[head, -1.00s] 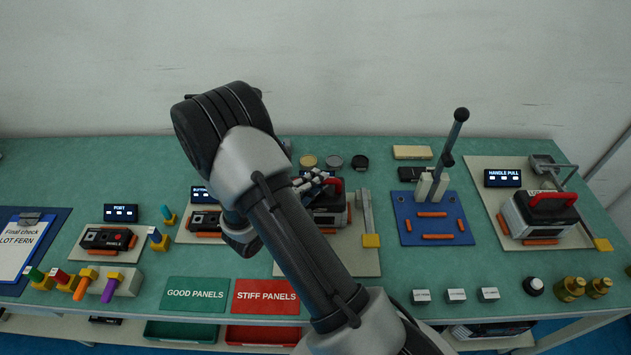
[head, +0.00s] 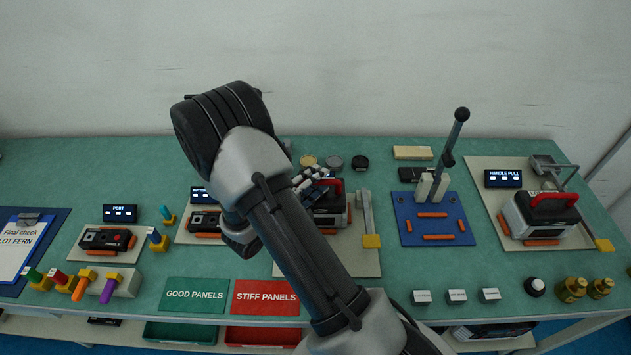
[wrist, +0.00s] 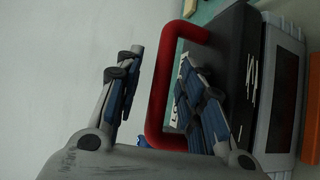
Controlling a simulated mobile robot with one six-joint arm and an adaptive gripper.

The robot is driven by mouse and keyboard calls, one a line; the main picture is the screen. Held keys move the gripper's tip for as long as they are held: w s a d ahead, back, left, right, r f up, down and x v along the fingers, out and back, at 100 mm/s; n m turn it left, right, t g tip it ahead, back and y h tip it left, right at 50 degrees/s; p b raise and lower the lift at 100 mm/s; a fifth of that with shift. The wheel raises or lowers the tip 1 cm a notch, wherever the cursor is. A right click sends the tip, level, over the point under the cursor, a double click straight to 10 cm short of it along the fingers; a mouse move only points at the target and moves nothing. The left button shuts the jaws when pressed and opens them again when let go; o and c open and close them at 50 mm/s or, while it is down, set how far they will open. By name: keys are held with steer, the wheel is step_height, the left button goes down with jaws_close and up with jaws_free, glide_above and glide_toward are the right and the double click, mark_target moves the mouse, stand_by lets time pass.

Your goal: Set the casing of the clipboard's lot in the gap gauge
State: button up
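The clipboard (head: 20,249) at the far left reads "Final check LOT FERN". A dark and grey casing with a red handle (head: 335,187) sits on the middle station, partly hidden behind my arm. In the wrist view the red handle (wrist: 158,95) passes between the spread fingers of my gripper (wrist: 160,95), with a visible space on the left side. A similar casing (head: 540,215) with a red handle sits on the "HANDLE PULL" station at right. No lot name is readable on either casing. I cannot tell which fixture is the gap gauge.
A blue lever fixture (head: 433,218) with orange strips stands right of the middle station. Small white-topped blocks (head: 456,296) and brass-coloured bottles (head: 571,289) line the front edge. Coloured plugs (head: 79,287) stand at front left. Green and red panel signs (head: 194,295) lie at front centre.

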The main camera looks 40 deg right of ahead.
steer(key=v, duration=1.2)
